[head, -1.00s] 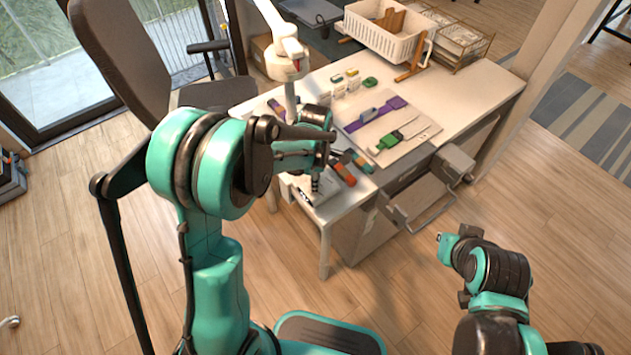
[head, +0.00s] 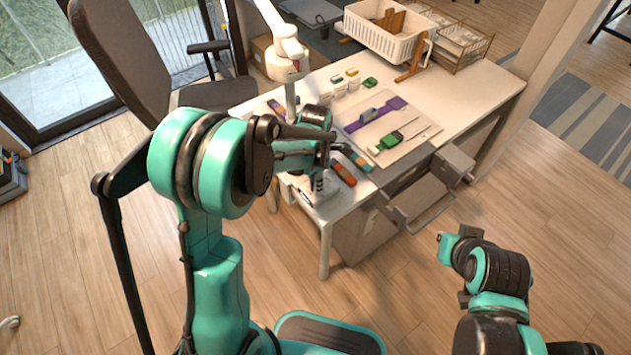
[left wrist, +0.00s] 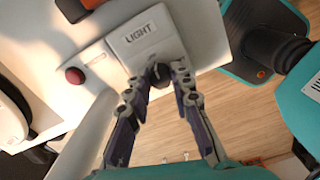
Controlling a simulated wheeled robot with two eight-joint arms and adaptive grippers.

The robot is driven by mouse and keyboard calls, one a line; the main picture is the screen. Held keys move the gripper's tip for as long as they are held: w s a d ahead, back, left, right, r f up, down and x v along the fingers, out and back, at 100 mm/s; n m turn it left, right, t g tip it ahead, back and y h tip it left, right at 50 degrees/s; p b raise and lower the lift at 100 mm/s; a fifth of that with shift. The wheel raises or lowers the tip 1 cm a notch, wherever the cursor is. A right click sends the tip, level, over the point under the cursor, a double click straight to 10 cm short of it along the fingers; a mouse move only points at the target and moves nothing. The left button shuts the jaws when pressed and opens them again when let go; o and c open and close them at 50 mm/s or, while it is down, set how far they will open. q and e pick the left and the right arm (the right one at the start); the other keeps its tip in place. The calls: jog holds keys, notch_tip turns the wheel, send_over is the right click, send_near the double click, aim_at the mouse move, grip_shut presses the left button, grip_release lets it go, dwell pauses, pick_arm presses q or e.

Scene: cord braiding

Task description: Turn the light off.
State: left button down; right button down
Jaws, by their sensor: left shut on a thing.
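A white control box (left wrist: 138,40) labelled LIGHT fills the top of the left wrist view, with a small dark knob (left wrist: 160,82) at its near edge. My left gripper (left wrist: 160,76) has its two fingertips on either side of the knob and is shut on it. In the head view my left gripper (head: 318,184) points down at the desk's near left corner, and my arm hides most of the box. A white lamp (head: 286,55) stands behind it on the desk. I cannot tell whether it is lit. My right arm's end (head: 447,243) is over the floor, away from the desk.
A red button (left wrist: 75,76) is left of the box. The white desk (head: 470,88) bears a light board (head: 405,150) with a purple strap and green clip, and a white basket (head: 385,42). A drawer (head: 425,197) stands open at the front. A dark chair (head: 120,50) is at left.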

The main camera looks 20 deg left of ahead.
pick_arm(q)
jog(key=shift+n, duration=0.5)
jog(key=c, duration=1.3)
grip_release()
notch_tip(320, 180, up, 12)
